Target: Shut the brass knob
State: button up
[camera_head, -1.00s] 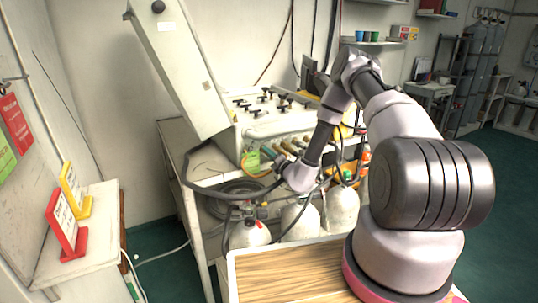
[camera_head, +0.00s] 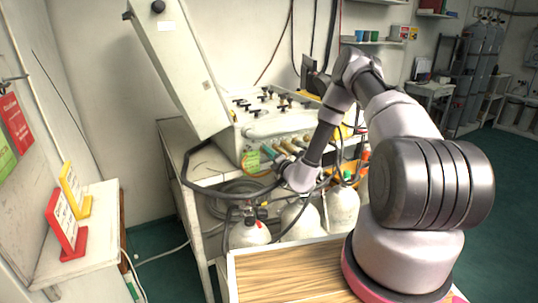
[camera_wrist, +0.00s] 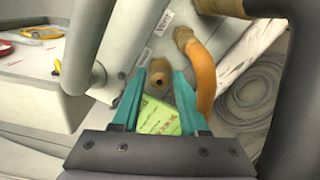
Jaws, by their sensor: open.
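A brass-coloured round fitting (camera_wrist: 159,77) with a dark hole in its end shows in the wrist view, just beyond and between my fingertips. I cannot tell for sure that it is the brass knob. My gripper (camera_wrist: 160,92) has its two teal fingers apart, with nothing held between them. A green label (camera_wrist: 160,118) shows between the fingers, lower down.
An orange hose (camera_wrist: 204,78) runs from a brass fitting close to the right finger. A grey pipe (camera_wrist: 90,40) passes near the left finger. Black-handled valves (camera_head: 262,100) stand on the panel top. Pale cylinders (camera_head: 340,208) and coiled hose lie below.

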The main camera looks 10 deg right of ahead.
jog(key=v, duration=1)
jog(key=shift+s, duration=0.3)
jog(key=shift+d, duration=0.1)
